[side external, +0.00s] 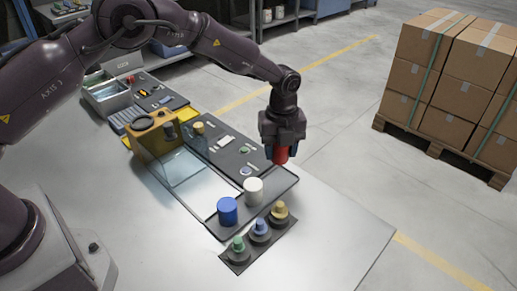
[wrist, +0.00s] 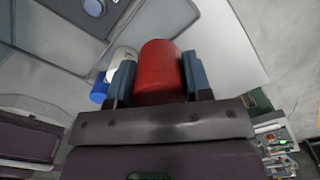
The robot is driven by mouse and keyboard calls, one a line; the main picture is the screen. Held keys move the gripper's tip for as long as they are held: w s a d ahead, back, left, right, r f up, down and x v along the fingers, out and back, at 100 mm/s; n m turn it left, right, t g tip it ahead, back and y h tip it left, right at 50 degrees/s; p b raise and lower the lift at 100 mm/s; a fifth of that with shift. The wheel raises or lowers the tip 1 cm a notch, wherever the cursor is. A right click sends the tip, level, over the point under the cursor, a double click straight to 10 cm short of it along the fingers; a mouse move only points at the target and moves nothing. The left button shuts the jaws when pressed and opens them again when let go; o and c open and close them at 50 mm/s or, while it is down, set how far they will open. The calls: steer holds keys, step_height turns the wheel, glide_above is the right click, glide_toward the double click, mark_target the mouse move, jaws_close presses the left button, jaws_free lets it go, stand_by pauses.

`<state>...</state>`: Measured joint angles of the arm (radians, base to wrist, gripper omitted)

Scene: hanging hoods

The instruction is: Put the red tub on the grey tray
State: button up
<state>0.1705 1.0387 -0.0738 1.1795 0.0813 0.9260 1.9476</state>
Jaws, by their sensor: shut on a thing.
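The red tub (side external: 281,156) is held between the fingers of my gripper (side external: 282,147), which is shut on it. In the wrist view the red tub (wrist: 160,68) sits between the two blue-grey fingers of my gripper (wrist: 160,80). The gripper hangs above the far right end of a grey tray (side external: 279,190). A blue tub (side external: 227,212) and a white tub (side external: 253,192) stand on that tray. The blue tub (wrist: 100,88) and the white tub (wrist: 122,54) also show left of the red tub in the wrist view. The gap beneath the red tub is hard to judge.
A clear hood (side external: 180,170) with a tan top (side external: 155,133) stands left of the tray. A dark board (side external: 222,150) with small parts lies behind. A black mat (side external: 240,257) with several knobbed pieces lies in front. The right of the table (side external: 340,225) is clear.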

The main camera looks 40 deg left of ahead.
mark_target(279, 181)
steer(key=shift+w+r, duration=0.1)
steer(key=shift+w, duration=0.05)
steer(key=shift+f, duration=3.3)
steer(key=shift+f, duration=0.55)
steer(key=o, duration=1)
